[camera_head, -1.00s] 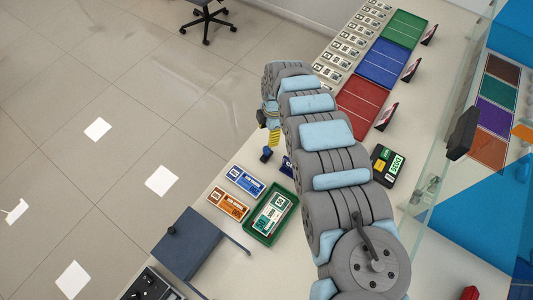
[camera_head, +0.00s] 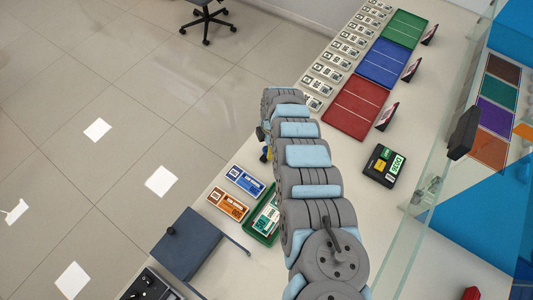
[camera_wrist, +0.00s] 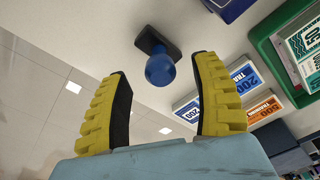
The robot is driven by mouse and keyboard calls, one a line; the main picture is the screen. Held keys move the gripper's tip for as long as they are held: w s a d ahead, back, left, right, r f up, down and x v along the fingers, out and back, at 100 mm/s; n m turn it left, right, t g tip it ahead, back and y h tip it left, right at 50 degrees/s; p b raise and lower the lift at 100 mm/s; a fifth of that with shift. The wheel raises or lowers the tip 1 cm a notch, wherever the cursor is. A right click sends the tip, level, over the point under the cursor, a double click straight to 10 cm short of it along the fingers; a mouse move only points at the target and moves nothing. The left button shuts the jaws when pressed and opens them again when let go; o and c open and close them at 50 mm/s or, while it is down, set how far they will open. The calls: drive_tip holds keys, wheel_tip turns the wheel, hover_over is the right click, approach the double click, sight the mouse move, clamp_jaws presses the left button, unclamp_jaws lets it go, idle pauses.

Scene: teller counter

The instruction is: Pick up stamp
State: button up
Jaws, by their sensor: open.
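The stamp (camera_wrist: 160,70) has a round blue knob and a dark rectangular base, and it stands on the pale counter in the wrist view. My gripper (camera_wrist: 162,88) is open, with its yellow, black-padded fingers on either side of the view and the stamp ahead between them. The fingers do not appear to touch it. In the head view my arm covers most of the gripper, and only a small yellow and dark-blue patch shows at its left edge, so the stamp cannot be made out clearly there.
A blue-labelled banknote bundle (camera_head: 245,181) and an orange one (camera_head: 228,204) lie beside a green tray (camera_head: 251,236) holding a bundle. A dark ink pad or device (camera_head: 383,166) is on the right. Red (camera_head: 360,106), blue (camera_head: 382,62) and green (camera_head: 405,28) mats lie farther back.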

wheel_tip(320, 180, down, 2)
drive_tip(key=shift+s+a+f, duration=0.1)
drive_tip(key=shift+a+f, duration=0.05)
drive_tip(key=shift+f, duration=0.15)
clamp_jaws()
